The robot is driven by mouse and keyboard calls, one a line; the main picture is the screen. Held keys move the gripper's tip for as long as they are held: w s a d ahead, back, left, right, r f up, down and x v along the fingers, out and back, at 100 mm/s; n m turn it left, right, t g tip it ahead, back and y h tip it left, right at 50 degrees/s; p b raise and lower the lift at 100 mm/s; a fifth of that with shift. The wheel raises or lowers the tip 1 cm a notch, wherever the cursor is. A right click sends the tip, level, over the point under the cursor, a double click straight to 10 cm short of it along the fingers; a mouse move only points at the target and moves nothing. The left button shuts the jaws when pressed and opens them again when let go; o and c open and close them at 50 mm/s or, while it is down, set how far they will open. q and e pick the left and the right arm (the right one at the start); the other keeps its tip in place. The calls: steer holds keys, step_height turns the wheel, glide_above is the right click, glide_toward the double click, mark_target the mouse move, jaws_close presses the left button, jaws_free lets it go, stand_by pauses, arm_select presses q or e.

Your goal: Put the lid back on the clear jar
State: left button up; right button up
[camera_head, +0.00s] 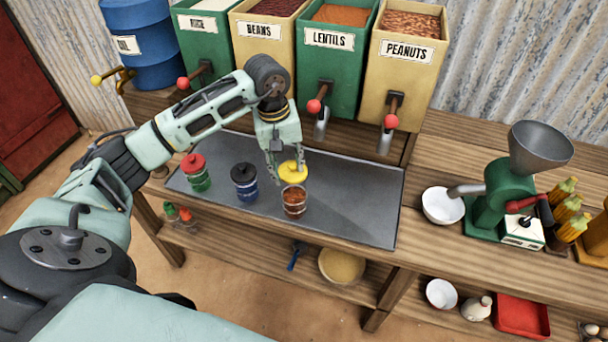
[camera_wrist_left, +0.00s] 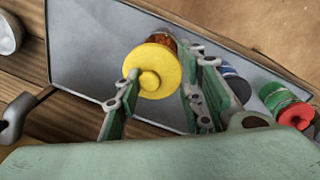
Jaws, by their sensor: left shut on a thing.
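The clear jar (camera_head: 294,204) stands upright on the grey mat with reddish-brown contents inside. Its upper part also shows behind the lid in the wrist view (camera_wrist_left: 162,39). The yellow lid (camera_head: 293,173) has a round knob and is held between the fingers of my left gripper (camera_head: 285,168). In the head view the lid appears just above the jar's mouth, apart from it. In the wrist view the lid (camera_wrist_left: 150,72) faces me and covers part of the jar. How far it is from the rim is hard to tell. My right gripper is not in view.
On the grey mat (camera_head: 350,210), a blue jar with a black lid (camera_head: 244,183) and a green jar with a red lid (camera_head: 196,173) stand left of the clear jar. Dispensers with taps line the back. A white bowl (camera_head: 442,206) and green grinder (camera_head: 497,195) stand right.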

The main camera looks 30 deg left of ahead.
arm_select(q)
steer(key=shift+f, duration=0.3)
steer(key=shift+w+f, duration=0.1)
steer(key=shift+f, duration=0.2)
steer(key=shift+f+b, duration=0.4)
steer(key=shift+f, duration=0.35)
step_height(320, 180, down, 3)
steer(key=shift+r+b, duration=0.15)
steer(key=shift+b, duration=0.9)
steer(key=shift+f, duration=0.25)
steer(key=shift+f+b, duration=0.25)
steer(key=shift+b, duration=0.25)
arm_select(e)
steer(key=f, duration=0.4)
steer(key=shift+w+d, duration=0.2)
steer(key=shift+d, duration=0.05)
